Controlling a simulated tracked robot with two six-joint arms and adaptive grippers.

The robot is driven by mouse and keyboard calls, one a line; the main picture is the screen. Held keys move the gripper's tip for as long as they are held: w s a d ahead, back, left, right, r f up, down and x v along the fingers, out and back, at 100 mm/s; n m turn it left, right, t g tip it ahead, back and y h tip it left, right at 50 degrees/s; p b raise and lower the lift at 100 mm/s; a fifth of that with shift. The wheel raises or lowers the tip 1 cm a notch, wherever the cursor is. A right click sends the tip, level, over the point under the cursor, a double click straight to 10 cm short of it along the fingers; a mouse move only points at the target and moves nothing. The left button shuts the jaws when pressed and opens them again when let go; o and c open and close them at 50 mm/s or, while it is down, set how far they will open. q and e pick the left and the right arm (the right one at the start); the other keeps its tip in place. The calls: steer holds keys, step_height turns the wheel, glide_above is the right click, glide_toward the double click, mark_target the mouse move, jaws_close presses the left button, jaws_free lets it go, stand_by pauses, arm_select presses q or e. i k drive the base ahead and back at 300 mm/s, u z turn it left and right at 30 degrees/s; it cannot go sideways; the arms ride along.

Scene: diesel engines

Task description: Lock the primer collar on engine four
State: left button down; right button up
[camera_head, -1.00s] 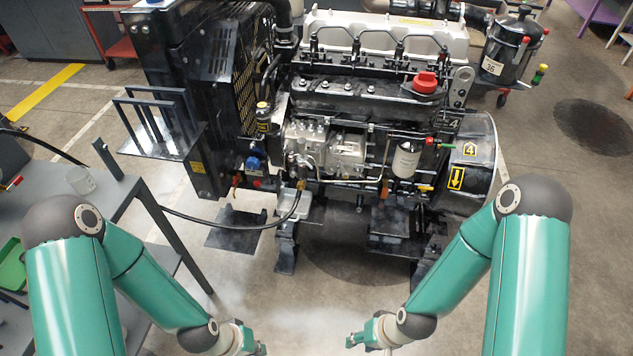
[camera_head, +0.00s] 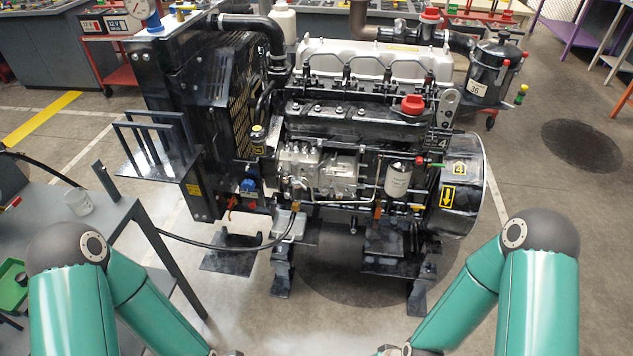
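Engine four (camera_head: 365,120) stands ahead of me, with a yellow number 4 on the black drum (camera_head: 462,185) at its right end. The silver fuel pump block (camera_head: 320,168) is on its near side, with a white filter (camera_head: 398,180) to the right and a blue fitting (camera_head: 248,186) to the left. The primer collar is too small to single out, so I cannot tell its state. Both my arms point inward at the bottom of the view, well short of the engine. Only wrist ends show at the bottom edge; the gripper fingers are out of frame.
A grey workbench (camera_head: 125,215) with a pale cup (camera_head: 78,202) and a green tray (camera_head: 12,290) stands at the left. A black hose (camera_head: 215,244) runs low to the engine. A black canister (camera_head: 490,72) stands at the back right.

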mark_target(298, 183)
steer(key=z, duration=0.35)
steer(key=i, duration=0.85)
